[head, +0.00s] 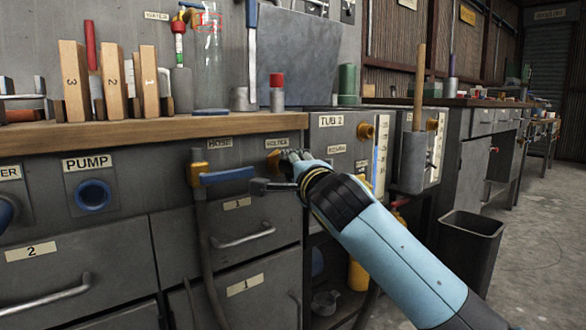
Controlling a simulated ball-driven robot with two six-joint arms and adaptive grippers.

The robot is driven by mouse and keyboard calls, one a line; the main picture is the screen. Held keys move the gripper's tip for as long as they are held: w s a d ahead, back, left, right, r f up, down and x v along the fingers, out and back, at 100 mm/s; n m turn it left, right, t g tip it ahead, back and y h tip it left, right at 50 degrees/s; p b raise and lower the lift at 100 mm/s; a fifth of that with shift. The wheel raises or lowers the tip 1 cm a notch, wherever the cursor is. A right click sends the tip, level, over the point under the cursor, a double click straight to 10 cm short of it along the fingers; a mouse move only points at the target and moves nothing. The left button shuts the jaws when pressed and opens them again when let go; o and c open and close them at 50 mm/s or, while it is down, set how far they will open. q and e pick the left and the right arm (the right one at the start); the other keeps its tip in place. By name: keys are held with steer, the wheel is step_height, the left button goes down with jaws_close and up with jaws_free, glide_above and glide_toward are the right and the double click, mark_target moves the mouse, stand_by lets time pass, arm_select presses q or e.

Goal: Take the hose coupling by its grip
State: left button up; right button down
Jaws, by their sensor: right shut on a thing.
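The hose coupling (226,176) has a blue grip bar and a yellow end at its left. It is at the grey cabinet front, below a small label, with a grey hose (207,250) hanging down from it. My right gripper (262,178) reaches in from the right. Its fingers are at the right end of the blue grip and are shut on it. My left gripper is not in view.
A wooden shelf (150,129) above carries numbered wooden blocks and bottles. A blue pump port (93,195) and drawers with handles are at the left. The TUB 2 panel (335,125) is behind my arm. A dark bin (468,250) stands on the floor at right.

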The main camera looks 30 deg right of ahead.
steer(key=shift+s+d, duration=0.15)
steer(key=shift+s, duration=2.05)
